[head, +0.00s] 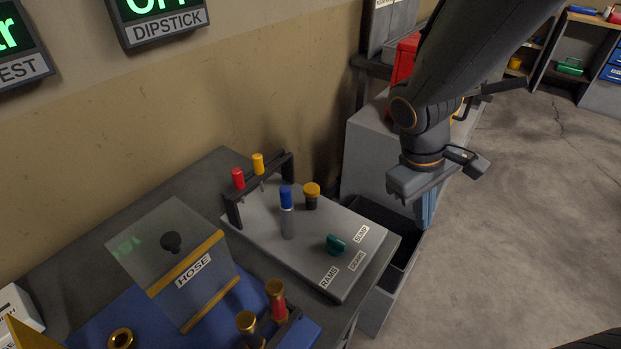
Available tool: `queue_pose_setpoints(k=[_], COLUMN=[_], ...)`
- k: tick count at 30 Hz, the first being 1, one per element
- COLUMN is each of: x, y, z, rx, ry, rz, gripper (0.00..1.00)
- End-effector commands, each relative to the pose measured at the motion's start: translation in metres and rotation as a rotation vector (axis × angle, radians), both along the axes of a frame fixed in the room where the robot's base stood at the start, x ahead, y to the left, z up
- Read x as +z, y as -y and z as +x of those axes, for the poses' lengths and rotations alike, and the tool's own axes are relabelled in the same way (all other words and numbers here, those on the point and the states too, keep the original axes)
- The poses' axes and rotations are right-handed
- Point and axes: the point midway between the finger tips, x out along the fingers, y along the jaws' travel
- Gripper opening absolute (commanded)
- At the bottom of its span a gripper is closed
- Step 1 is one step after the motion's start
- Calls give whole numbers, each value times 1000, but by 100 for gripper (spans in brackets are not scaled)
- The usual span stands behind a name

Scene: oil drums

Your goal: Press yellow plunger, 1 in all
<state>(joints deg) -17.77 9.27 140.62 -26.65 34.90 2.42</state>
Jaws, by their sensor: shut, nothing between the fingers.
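A yellow-capped plunger (312,189) with a dark lower part stands upright on the grey control panel (262,245), just right of a blue-topped grey cylinder (287,200). My gripper (425,222) points down to the right of the panel, beside an open grey drawer. Its fingers are shut and hold nothing. It is clear of the plunger, which is unobstructed in this view. I cannot tell how far the plunger's cap is pressed in.
A rack holds a red handle (237,178) and a yellow handle (258,163) at the panel's back. A green knob (336,245) sits near labels. A clear HOSE flap (165,245) stands left. The open drawer (383,308) is below the panel. Floor is clear at right.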

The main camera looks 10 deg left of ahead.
Motion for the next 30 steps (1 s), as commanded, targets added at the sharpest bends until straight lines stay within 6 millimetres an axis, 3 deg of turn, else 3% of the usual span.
queue_pose_setpoints(k=[1, 8, 15, 21, 25, 30], x=[12, 46, 83, 103, 108, 110], y=[-11, -65, -151, -209, -228, -236], z=[3, 29, 51, 56, 56, 56], rx=[96, 519, 939, 1159, 1226, 1251], ry=[-2, 29, 120, 194, 221, 233], rz=[-38, -228, -415, -511, -538, -549], gripper=[0, 0, 0, 0, 0, 0])
